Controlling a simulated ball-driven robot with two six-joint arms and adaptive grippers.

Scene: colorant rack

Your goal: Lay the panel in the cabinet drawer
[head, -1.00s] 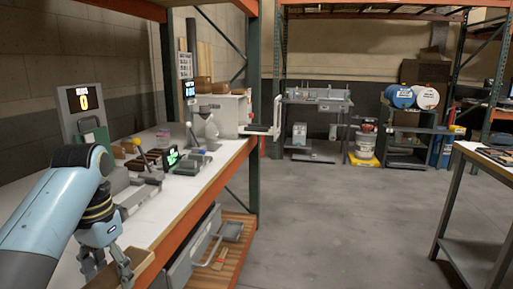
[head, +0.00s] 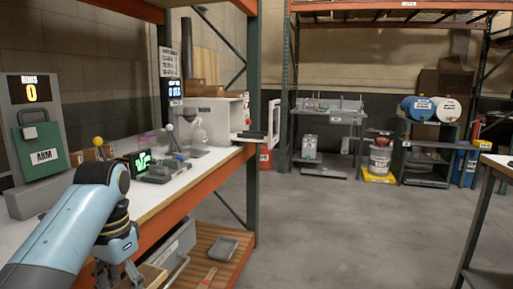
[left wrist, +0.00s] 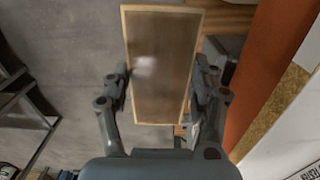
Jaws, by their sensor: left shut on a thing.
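A thin brown panel with a pale wooden frame (left wrist: 160,60) is between the fingers of my left gripper (left wrist: 163,85) in the left wrist view. The gripper is shut on its sides. In the head view my left gripper (head: 120,268) is low at the left, in front of the bench edge, with only part of the panel (head: 150,276) showing at the bottom. A white cabinet (head: 213,112) stands farther along the bench. A drawer with a dark top (head: 250,135) sticks out from it, well ahead of the gripper. My right gripper is out of view.
The bench (head: 190,182) has an orange front beam and a green rack post (head: 250,190). A grey stand with a screen (head: 36,125) and small instruments (head: 160,167) are on it. A wooden lower shelf (head: 215,255) is below. Open floor (head: 340,225) lies right.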

